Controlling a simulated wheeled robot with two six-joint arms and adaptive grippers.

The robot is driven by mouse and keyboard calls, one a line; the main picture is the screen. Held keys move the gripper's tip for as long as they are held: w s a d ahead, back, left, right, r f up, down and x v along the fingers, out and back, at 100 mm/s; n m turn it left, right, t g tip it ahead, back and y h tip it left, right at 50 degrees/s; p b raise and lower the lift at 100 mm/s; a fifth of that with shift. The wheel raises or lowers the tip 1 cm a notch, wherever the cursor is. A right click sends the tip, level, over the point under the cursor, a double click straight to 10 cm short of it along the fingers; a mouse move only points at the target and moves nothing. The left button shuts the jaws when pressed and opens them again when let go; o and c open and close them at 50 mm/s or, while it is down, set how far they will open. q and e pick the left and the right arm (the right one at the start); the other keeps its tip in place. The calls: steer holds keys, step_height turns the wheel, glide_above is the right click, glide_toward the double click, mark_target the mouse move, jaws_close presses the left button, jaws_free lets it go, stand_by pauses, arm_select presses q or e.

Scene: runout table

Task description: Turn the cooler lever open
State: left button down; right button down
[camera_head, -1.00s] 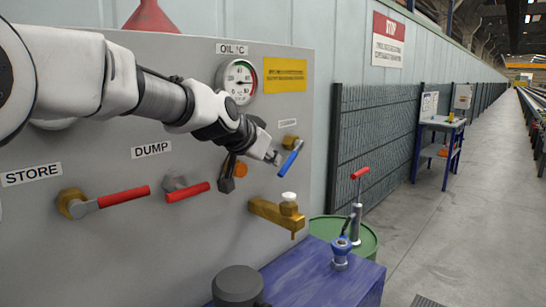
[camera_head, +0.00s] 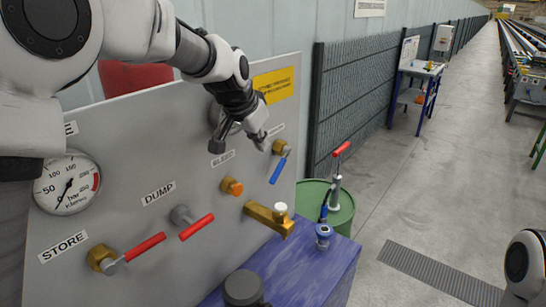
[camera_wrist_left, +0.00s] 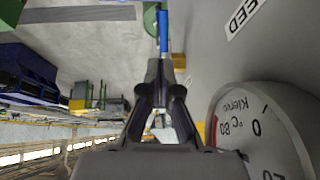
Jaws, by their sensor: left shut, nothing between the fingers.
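The cooler lever (camera_head: 278,169) has a blue handle hanging from a brass valve at the right edge of the grey panel, slanting down and left. The small label above it is too blurred to read. My left gripper (camera_head: 262,142) is shut and empty, just left of and above the handle in the head view. In the left wrist view the closed fingers (camera_wrist_left: 160,70) point toward the blue handle (camera_wrist_left: 164,32), which shows beyond the tips. I cannot tell whether they touch. My right gripper is out of view.
Red STORE (camera_head: 140,247) and DUMP (camera_head: 197,227) levers, an orange knob (camera_head: 231,187) and a brass tap (camera_head: 269,218) sit on the panel (camera_head: 120,225). A blue bench (camera_head: 330,268) and green drum (camera_head: 342,208) stand below right. A dial (camera_wrist_left: 262,130) is close in the wrist view.

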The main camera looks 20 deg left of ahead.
mark_target(276, 173)
arm_select(q)
steer(key=p+x, duration=0.1)
steer(key=x, duration=0.3)
steer(key=p+x, duration=0.2)
steer(key=x, duration=0.2)
steer(key=p+x, duration=0.2)
steer(key=x, duration=0.2)
steer(key=shift+w+a, duration=0.15)
steer(key=shift+w, duration=0.25)
steer(key=shift+w+f, duration=0.15)
steer(key=shift+f, duration=0.25)
